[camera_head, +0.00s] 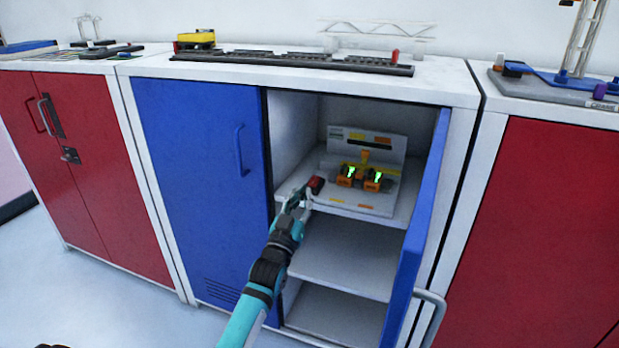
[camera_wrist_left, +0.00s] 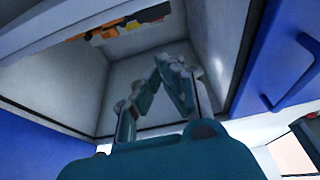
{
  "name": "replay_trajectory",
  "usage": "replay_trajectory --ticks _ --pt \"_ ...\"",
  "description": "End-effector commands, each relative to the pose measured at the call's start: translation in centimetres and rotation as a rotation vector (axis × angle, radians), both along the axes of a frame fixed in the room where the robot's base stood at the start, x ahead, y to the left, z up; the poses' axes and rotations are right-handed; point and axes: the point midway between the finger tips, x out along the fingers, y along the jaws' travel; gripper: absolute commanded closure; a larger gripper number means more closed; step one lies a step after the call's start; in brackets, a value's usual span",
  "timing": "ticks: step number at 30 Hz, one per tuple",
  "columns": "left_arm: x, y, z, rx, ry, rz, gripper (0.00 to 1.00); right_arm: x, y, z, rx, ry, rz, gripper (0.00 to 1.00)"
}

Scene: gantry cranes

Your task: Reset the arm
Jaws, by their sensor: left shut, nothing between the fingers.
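My left arm, teal and black, reaches into the open blue cabinet (camera_head: 348,245) in the head view. Its left gripper (camera_head: 305,192) is shut and empty at the front left of the upper shelf. In the left wrist view the gripper's fingers (camera_wrist_left: 171,66) meet at their tips, with nothing between them. A small red and black object (camera_head: 316,185) lies on the shelf close to the fingertips; I cannot tell whether they touch. My right gripper is not in view.
A white panel with orange and yellow devices (camera_head: 358,178) and green displays stands on the upper shelf. The blue right door (camera_head: 416,240) is open; the left door (camera_head: 205,170) is closed. The lower shelf (camera_head: 345,257) is bare. Red cabinets (camera_head: 95,170) stand on either side.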

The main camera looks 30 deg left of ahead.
Motion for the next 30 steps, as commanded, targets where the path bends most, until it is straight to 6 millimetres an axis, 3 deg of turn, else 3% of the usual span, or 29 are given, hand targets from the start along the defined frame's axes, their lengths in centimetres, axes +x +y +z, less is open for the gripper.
replay_trajectory --ticks 6,24,26,29,30 --pt "-1.6 -0.4 -0.8 0.000 -0.001 0.000 1.00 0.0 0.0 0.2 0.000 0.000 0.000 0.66" --pt "-1.7 -0.5 -1.1 0.000 0.007 -0.002 1.00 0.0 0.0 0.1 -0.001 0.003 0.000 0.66" --pt "-1.8 -1.1 -1.9 -0.002 0.042 -0.011 1.00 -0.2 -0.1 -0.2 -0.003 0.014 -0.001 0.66" --pt "-2.5 -3.1 -5.2 -0.008 0.176 -0.043 1.00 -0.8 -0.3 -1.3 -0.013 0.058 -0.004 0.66" --pt "-3.1 -4.3 -7.1 -0.011 0.256 -0.063 1.00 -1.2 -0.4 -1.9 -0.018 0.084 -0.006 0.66"
